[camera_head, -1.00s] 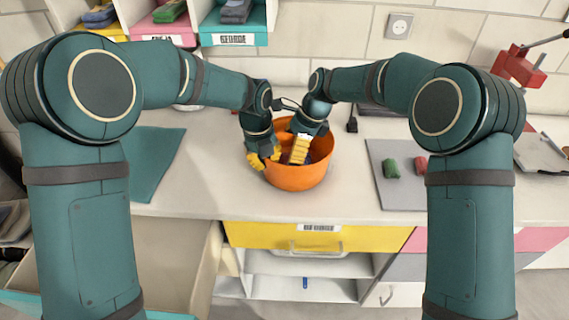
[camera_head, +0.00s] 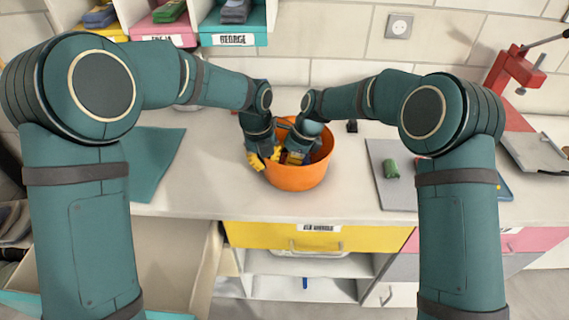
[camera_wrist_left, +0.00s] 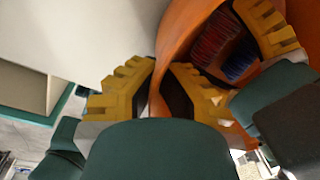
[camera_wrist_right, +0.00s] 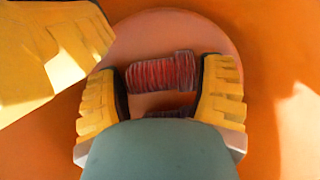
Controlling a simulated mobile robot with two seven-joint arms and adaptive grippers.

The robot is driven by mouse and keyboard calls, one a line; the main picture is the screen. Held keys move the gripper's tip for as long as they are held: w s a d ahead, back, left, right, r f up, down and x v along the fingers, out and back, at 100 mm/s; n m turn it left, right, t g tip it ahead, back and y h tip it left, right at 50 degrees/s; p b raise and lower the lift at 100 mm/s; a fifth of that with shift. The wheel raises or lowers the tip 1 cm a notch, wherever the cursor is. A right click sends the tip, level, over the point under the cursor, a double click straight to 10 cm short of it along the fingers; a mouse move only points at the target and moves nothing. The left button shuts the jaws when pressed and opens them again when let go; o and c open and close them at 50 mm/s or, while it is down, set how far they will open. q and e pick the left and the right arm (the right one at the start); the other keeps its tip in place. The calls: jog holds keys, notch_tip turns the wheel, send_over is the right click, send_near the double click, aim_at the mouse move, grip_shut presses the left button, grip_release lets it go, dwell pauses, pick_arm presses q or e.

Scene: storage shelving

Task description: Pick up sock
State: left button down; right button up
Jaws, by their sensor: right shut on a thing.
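An orange bucket (camera_head: 298,178) stands on the counter. A ribbed red sock (camera_wrist_right: 160,74) lies at its bottom, and a darker strip, perhaps another sock, (camera_wrist_right: 172,112) shows below it. The left wrist view shows a red sock (camera_wrist_left: 215,38) and a blue one (camera_wrist_left: 240,60). My right gripper (camera_wrist_right: 162,92) is down inside the bucket, with its yellow fingers on both sides of the red sock and shut on it. My left gripper (camera_wrist_left: 160,85) straddles the bucket's wall, one finger outside and one inside; how tightly it closes is unclear.
A grey mat (camera_head: 399,192) with a green sock (camera_head: 391,168) lies to the right. A teal mat (camera_head: 154,155) lies to the left. A red press (camera_head: 515,72) stands at the far right. Labelled bins (camera_head: 234,40) hold folded socks at the back. An open drawer (camera_head: 150,262) is below left.

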notch_tip(320, 180, up, 18)
jog(key=shift+c, duration=1.1)
pick_arm(q)
jog(key=c, duration=1.7)
grip_release()
jog(key=o, duration=0.6)
jog(key=shift+o, duration=0.2)
